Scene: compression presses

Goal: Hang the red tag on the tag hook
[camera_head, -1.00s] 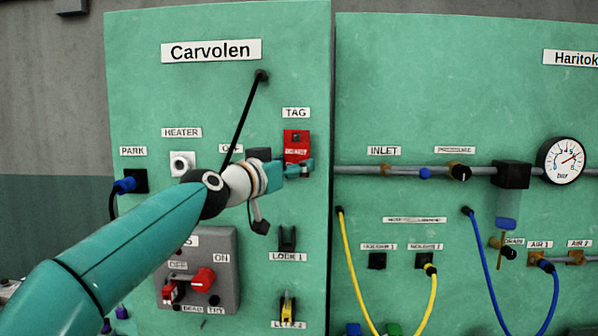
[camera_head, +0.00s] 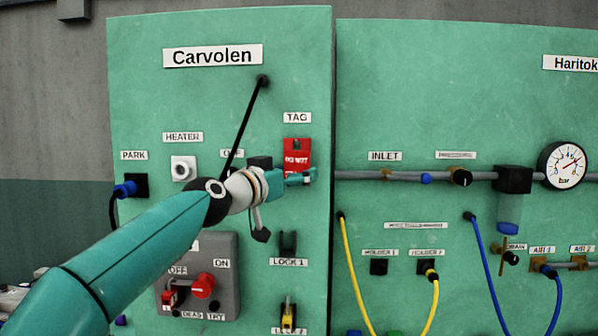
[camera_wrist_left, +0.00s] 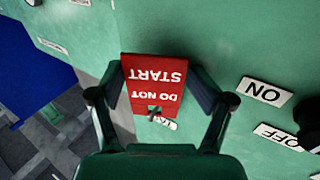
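The red tag (camera_head: 297,153) hangs flat against the green Carvolen panel, just under the TAG label (camera_head: 297,117). In the left wrist view the red tag (camera_wrist_left: 154,82) appears upside down, reading DO NOT START. The small dark tag hook (camera_wrist_left: 154,112) shows at the tag's hole end. My left gripper (camera_head: 300,178) is at the tag's lower part. In the left wrist view its fingers (camera_wrist_left: 157,80) are spread, one beside each side edge of the tag. They look open, with little space at the edges. My right gripper is in neither view.
The lock 1 holder (camera_head: 288,243) sits below the gripper. A switch box (camera_head: 200,275) with a red knob is lower left. A black cable (camera_head: 245,122) runs behind my wrist. A pipe (camera_head: 410,177) crosses the neighbouring panel to the right.

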